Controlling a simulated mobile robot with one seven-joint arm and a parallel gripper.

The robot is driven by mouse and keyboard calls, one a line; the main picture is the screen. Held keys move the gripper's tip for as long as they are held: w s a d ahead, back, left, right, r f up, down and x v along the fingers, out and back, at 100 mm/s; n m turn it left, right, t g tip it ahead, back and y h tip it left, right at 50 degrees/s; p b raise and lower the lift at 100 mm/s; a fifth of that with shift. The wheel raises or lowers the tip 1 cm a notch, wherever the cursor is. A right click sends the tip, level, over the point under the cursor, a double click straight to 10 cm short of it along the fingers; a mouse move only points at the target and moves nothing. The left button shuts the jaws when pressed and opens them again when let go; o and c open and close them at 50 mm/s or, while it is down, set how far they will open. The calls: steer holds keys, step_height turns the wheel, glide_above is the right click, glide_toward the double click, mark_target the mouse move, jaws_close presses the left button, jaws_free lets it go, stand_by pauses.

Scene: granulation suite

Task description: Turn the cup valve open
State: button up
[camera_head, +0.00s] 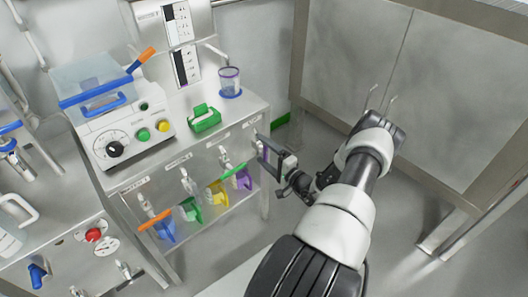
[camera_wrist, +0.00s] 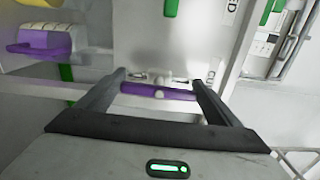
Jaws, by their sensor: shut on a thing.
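The purple bar-shaped handle (camera_wrist: 158,91) of a valve lies between my fingertips in the wrist view, with a pale metal valve body behind it. My gripper (camera_wrist: 157,84) is shut on this handle, one finger at each end. In the head view my gripper (camera_head: 265,152) is at the right end of the bench front, and its fingers hide most of the valve. The handle lies roughly level across the wrist view. The valve's label is not readable, so I cannot confirm that this is the cup valve.
Orange, green and yellow hanging pieces line the bench front, with a purple one (camera_head: 243,178) just left of my gripper. A clear cup (camera_head: 230,82) and a green holder (camera_head: 204,118) stand on top. A steel-framed cabinet (camera_head: 345,65) stands at right. Open floor lies between.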

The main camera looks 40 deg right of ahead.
steer(key=shift+n, duration=0.3)
steer(key=o, duration=0.9)
steer(key=s, duration=0.5)
steer(key=s+d+p, duration=0.1)
steer(key=s, duration=0.5)
steer(key=s+p, duration=0.1)
steer(key=s, duration=0.5)
steer(key=shift+s+d, duration=0.2)
steer(key=shift+s, duration=0.05)
